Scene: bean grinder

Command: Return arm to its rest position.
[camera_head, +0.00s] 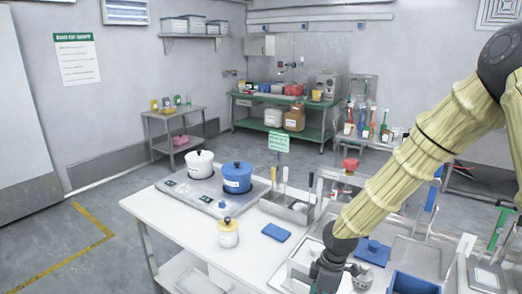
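My arm, in a pale yellow ribbed cover, comes in from the upper right and slopes down to the bottom middle of the head view.
A blue pot (237,178) and a white pot (199,164) stand on a grey plate. A yellow-lidded jar (228,235), blue pad (276,232) and utensil bin (287,208) are near. A blue bin (414,284) is right. Floor at left is clear.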

